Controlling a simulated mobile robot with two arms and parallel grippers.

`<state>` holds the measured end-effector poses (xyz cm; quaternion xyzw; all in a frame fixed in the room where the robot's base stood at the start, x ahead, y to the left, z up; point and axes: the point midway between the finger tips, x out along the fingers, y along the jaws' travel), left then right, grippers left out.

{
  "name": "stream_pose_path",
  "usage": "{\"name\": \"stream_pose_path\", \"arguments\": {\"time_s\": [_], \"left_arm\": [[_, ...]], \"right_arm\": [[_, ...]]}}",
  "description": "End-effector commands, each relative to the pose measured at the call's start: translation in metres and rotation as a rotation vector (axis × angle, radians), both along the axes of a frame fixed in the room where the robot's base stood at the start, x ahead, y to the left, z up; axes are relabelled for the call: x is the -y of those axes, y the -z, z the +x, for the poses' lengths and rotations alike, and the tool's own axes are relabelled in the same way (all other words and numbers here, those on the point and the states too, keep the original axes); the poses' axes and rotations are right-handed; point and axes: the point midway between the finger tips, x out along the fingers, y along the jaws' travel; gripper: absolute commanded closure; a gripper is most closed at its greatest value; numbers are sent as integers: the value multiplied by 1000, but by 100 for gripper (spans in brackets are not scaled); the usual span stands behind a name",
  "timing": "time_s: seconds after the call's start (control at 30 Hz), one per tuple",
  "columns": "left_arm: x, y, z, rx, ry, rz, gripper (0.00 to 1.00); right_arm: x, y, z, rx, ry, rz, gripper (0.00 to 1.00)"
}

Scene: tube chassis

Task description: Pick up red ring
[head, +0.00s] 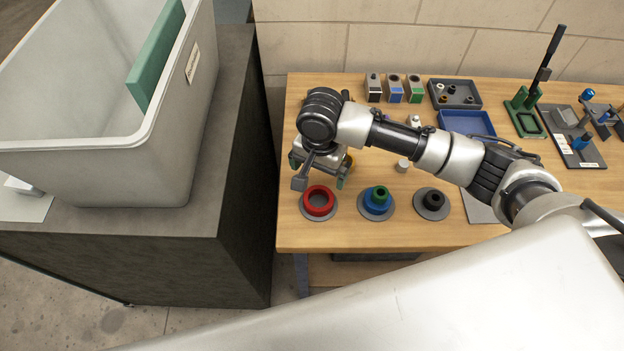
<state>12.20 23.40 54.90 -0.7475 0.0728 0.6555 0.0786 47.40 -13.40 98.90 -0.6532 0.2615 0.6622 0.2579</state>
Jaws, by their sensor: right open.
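The red ring (319,201) lies on a round grey plate (305,212) at the front left of the wooden table. My right gripper (320,184) is open and points down just behind the ring. It appears above the table and apart from the ring, though its exact height is hard to tell. A yellow part shows partly behind the gripper. My left gripper is not in view.
Right of the ring, one grey plate holds blue and green rings (376,200) and another holds a dark ring (432,200). Small bins, trays (467,123) and fixtures stand at the back. A large grey bin (60,160) stands on a dark counter at left.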

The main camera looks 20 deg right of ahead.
Motion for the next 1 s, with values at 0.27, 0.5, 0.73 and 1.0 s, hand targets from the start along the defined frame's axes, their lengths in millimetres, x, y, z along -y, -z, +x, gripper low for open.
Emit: {"name": "stream_pose_path", "arguments": {"time_s": [0.27,0.5,0.73,1.0], "left_arm": [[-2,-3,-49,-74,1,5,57],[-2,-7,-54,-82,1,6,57],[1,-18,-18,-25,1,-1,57],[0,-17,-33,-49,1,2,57]], "right_arm": [[0,41,-1,-3,3,-2,0],[-1,60,-1,-1,0,-1,0],[-2,94,0,-1,1,-1,0],[-2,105,-1,1,-1,-1,0]]}}
